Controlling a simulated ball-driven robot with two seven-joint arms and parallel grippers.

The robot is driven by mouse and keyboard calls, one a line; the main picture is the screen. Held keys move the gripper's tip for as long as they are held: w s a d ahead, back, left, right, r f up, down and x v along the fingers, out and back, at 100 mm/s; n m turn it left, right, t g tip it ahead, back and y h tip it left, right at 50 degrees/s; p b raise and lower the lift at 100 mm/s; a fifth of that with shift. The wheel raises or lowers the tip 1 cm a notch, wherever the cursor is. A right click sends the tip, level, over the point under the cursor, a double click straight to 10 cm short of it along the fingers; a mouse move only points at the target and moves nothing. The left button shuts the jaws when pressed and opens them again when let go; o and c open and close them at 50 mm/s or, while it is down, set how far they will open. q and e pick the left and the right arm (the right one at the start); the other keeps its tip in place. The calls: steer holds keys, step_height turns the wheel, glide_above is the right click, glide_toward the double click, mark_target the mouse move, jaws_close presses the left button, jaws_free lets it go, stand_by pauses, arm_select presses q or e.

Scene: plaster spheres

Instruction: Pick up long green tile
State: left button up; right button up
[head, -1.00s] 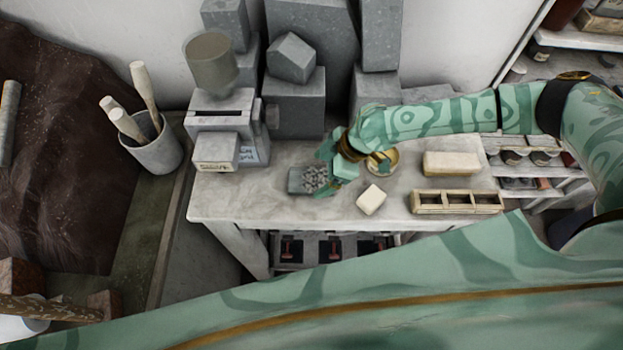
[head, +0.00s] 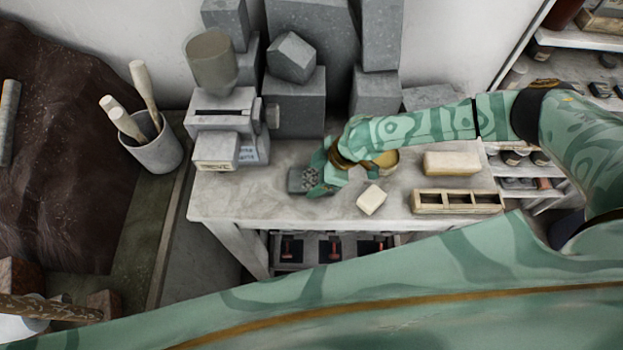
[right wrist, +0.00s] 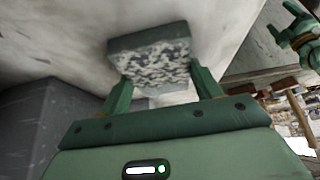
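A dark grey-green block with a speckled grey top (head: 298,180), which may be the long green tile, lies on the worktable. It also shows in the right wrist view (right wrist: 150,54), just beyond the fingertips. My right gripper (head: 318,180) is over its right part and hides some of it. In the right wrist view the right gripper (right wrist: 162,82) is open, with its fingers apart at the near corners of the block; I cannot tell whether they touch it. A green jointed part at the right wrist view's upper right (right wrist: 298,36) may be my left gripper; its finger state is unclear.
A cream block (head: 371,200), a larger cream block (head: 452,163) and a compartmented wooden tray (head: 416,206) are on the worktable (head: 240,200). A yellowish round dish (head: 386,160) is behind my right wrist. A grey machine (head: 225,125) and stone blocks (head: 295,107) stand behind.

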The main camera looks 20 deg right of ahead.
steer(key=shift+c, duration=1.3)
steer(key=shift+r, duration=0.15)
